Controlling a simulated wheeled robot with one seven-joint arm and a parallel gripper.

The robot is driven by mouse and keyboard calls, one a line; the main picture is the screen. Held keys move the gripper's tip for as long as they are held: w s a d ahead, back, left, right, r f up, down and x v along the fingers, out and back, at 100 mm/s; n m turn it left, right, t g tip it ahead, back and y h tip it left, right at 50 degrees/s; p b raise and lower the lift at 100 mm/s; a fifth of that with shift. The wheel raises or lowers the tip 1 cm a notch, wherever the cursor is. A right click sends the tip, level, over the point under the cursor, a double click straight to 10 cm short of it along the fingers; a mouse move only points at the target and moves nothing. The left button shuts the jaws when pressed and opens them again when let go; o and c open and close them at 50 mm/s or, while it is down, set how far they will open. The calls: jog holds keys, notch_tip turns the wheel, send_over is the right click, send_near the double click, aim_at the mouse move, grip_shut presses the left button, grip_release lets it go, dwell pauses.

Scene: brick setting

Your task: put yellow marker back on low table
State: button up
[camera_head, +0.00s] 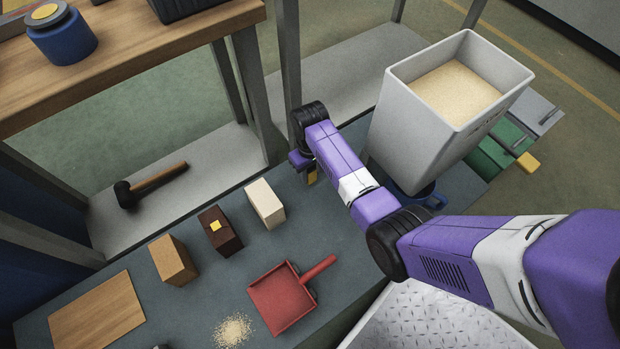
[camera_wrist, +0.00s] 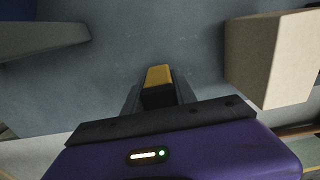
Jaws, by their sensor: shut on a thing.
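My gripper (camera_head: 311,178) hangs over the low blue-grey table (camera_head: 325,225), right of the cream block (camera_head: 265,204). It is shut on the yellow marker (camera_head: 312,176), a small yellow piece. In the wrist view the marker (camera_wrist: 158,76) shows between the two fingers (camera_wrist: 158,92), with the grey tabletop (camera_wrist: 160,35) behind it. Its lower end and whether it touches the table cannot be told. The cream block (camera_wrist: 272,58) stands apart from the fingers, to the right in the wrist view.
A dark block with a yellow square (camera_head: 219,231), a tan block (camera_head: 173,260), a red dustpan (camera_head: 283,298) and spilled grains (camera_head: 232,330) are on the table. A tall bin of grain (camera_head: 425,125) stands right of my arm. A mallet (camera_head: 150,184) lies on the shelf behind.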

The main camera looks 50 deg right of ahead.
aim_at(310, 178)
jog(key=shift+f+b, duration=0.55)
jog(key=shift+f, duration=1.1)
jog(key=shift+f, duration=0.15)
jog(key=o, duration=1)
